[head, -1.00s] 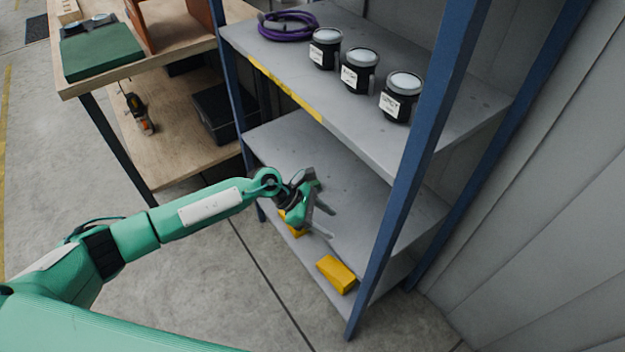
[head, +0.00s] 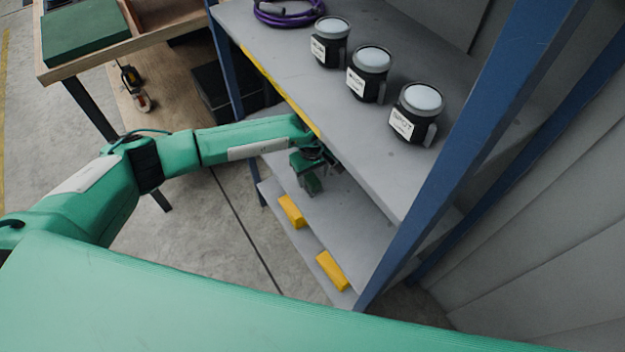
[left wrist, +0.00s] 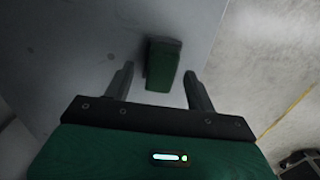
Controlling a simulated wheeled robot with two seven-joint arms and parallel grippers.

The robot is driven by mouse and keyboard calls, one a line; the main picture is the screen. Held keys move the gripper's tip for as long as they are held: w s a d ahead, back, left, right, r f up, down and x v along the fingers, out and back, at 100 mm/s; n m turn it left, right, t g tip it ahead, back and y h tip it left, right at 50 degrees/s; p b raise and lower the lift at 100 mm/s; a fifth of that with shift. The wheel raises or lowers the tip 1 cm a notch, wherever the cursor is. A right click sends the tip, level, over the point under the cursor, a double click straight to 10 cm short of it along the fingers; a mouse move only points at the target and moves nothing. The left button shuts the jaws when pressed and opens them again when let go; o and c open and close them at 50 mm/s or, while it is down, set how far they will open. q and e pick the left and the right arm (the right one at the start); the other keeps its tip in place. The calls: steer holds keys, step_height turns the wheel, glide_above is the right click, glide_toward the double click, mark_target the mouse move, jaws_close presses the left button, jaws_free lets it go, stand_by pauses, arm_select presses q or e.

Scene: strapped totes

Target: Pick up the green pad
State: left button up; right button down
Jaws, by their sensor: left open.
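In the left wrist view a small green pad (left wrist: 163,66) sits on a grey shelf (left wrist: 85,55), near the shelf's edge. It appears between and beyond the fingers of my open left gripper (left wrist: 158,84), with gaps on both sides. No contact shows. In the head view my left gripper (head: 312,166) is beneath the front edge of the upper shelf, over a lower shelf. Green shapes merge there, so I cannot clearly separate pad from hand. My right gripper is not in view.
The upper shelf (head: 290,75) holds three dark jars (head: 369,75) and a purple cable coil (head: 288,12). Two yellow blocks (head: 331,271) lie low by the shelf front. A blue post (head: 470,150) stands right. A large green mat (head: 85,33) lies on the wooden bench.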

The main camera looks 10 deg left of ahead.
arm_select(q)
steer(key=shift+s+f, duration=0.1)
steer(key=shift+f, duration=0.8)
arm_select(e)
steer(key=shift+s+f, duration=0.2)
arm_select(q)
steer(key=shift+c, duration=0.3)
steer(key=c, duration=0.7)
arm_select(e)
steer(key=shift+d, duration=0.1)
arm_select(q)
steer(key=shift+r, duration=0.1)
steer(key=shift+c, duration=0.2)
